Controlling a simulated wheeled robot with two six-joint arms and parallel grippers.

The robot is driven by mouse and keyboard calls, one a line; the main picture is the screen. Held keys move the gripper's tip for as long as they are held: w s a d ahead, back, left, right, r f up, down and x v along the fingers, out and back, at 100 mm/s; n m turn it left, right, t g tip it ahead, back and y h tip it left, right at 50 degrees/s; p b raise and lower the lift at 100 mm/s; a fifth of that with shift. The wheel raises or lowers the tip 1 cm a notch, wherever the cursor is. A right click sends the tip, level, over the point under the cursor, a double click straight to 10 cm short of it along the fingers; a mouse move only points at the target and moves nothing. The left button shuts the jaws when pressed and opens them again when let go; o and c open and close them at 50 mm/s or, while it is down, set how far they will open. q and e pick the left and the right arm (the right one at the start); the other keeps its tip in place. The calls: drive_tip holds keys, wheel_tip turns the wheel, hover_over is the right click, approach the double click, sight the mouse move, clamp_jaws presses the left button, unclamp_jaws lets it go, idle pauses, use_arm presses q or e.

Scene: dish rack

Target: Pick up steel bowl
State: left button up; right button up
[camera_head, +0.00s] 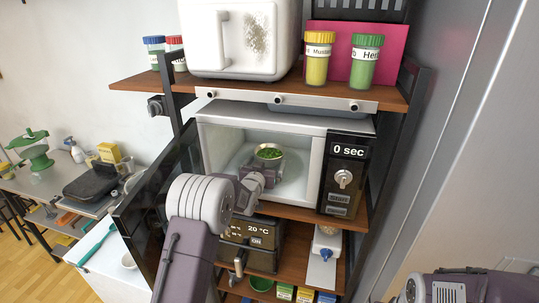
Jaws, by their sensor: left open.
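The steel bowl (269,162) is inside the open microwave (306,173), with green food in it. It is small in view, and its lower part is partly hidden by my left gripper. My left gripper (259,172) is open and reaches into the microwave, just in front of the bowl. I cannot tell whether its fingers touch the bowl or are around it. Part of my right arm shows at the bottom right, and its gripper is out of view.
The microwave door (150,195) hangs open on the left, beside my left arm. The control panel (345,175) reads 0 sec. Spice jars (318,60) and a white appliance (240,38) stand on the shelf above. An oven (255,240) is below.

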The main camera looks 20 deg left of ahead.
sight(270, 157)
use_arm(q)
drive_tip(key=shift+w+p, duration=0.3)
drive_tip(key=shift+w, duration=0.9)
drive_tip(key=shift+w+f, duration=0.3)
drive_tip(key=shift+w, duration=0.05)
drive_tip(key=shift+s+r, duration=0.1)
drive_tip(key=shift+s, duration=0.1)
drive_tip(key=c, duration=0.9)
drive_tip(key=shift+w, duration=0.15)
drive_tip(key=c, duration=1)
use_arm(e)
drive_tip(key=shift+w+r, duration=0.1)
drive_tip(key=shift+r, duration=0.65)
use_arm(q)
drive_tip(key=shift+c, duration=0.2)
use_arm(e)
drive_tip(key=shift+f, duration=0.1)
